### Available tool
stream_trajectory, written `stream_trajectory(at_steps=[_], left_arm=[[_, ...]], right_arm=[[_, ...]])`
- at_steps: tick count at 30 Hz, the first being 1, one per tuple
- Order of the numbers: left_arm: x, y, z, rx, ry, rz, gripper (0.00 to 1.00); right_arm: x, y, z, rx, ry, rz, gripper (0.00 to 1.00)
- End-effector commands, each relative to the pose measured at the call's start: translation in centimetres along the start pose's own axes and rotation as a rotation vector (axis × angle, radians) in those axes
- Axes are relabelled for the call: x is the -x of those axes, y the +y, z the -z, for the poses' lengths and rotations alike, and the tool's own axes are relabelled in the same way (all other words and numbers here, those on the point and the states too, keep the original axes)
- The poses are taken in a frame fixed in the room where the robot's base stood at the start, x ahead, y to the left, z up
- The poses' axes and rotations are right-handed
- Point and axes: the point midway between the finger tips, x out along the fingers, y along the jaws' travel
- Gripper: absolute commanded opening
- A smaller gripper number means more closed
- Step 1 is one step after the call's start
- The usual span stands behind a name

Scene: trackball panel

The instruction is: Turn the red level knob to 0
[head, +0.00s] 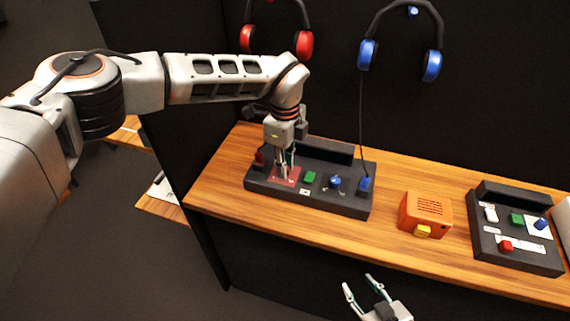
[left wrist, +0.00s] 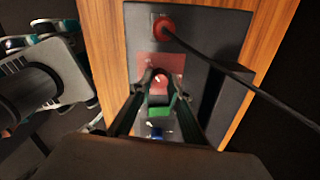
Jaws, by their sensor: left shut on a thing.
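The red level knob (left wrist: 161,81) sits on a red plate (left wrist: 150,62) on the left part of the dark trackball panel (head: 340,205). My left gripper (head: 283,175) points down over the red plate, its fingers closed around the knob; it also shows in the left wrist view (left wrist: 160,82). The fingers hide the knob in the head view, and its pointer and scale cannot be read. My right gripper (head: 360,283) is open and empty, low in front of the wooden counter.
Beside the knob are a red plug (head: 259,158), a green button (head: 310,177), a blue knob (head: 335,183) and a blue plug (head: 365,184). A cable crosses the left wrist view. An orange box (head: 426,212) and a second panel (head: 515,250) stand to the right.

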Motion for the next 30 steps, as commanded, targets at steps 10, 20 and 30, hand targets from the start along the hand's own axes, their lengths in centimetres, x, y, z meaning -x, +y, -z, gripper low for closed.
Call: stream_trajectory(at_steps=[10,20,30], left_arm=[[0.21,-0.17,-0.14,0.085,-0.002,0.005,0.0],[0.21,-0.18,-0.14,0.091,-0.001,0.005,0.0],[0.11,-0.09,-0.08,0.089,-0.001,0.003,0.34]], right_arm=[[0.03,0.02,0.11,0.0,0.001,0.0,0.4],[0.06,0.06,0.34,0.0,0.005,-0.001,0.4],[0.06,0.06,0.32,0.0,0.005,-0.001,0.4]])
